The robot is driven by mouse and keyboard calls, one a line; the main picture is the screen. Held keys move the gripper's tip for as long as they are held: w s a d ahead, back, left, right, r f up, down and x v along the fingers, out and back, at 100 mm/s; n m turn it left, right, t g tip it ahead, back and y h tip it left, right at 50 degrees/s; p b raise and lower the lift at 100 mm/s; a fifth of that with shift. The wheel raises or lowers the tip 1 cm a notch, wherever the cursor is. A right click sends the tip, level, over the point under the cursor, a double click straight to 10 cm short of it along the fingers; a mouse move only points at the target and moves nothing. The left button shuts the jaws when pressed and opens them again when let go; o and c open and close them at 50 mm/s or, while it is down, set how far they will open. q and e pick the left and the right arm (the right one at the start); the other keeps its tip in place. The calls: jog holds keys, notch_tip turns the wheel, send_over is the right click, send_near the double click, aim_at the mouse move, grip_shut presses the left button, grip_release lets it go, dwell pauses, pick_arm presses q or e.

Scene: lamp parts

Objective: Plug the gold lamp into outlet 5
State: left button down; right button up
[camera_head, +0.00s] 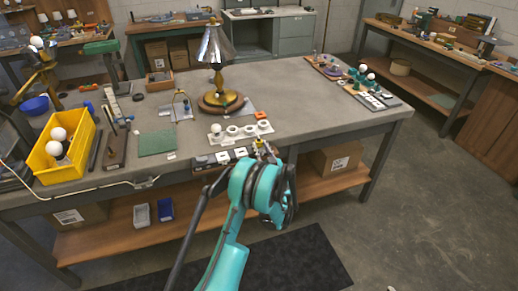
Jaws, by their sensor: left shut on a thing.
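The gold lamp (217,78) stands upright on the workbench, with a gold stem, a grey panelled shade and a round wooden base. A row of white outlets (223,157) runs along the front edge of the bench; their numbers are too small to read. My left gripper (262,152) is at the right end of this row, at the bench's front edge. It is shut on a small yellowish piece, perhaps the plug (259,145), mostly hidden by the fingers. I cannot tell whether this piece touches an outlet. My right gripper is not in view.
A white socket strip (240,131) with a bulb lies just behind the outlets. A yellow bin (62,150) of bulbs and a green mat (157,142) are to the left. Trays of parts (369,95) are at the right. The bench middle (290,90) is clear.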

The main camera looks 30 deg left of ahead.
pick_arm(q)
jog(key=shift+f, duration=0.45)
dwell(1.0)
jog(key=c, duration=1.1)
grip_release()
jog(key=shift+c, duration=0.2)
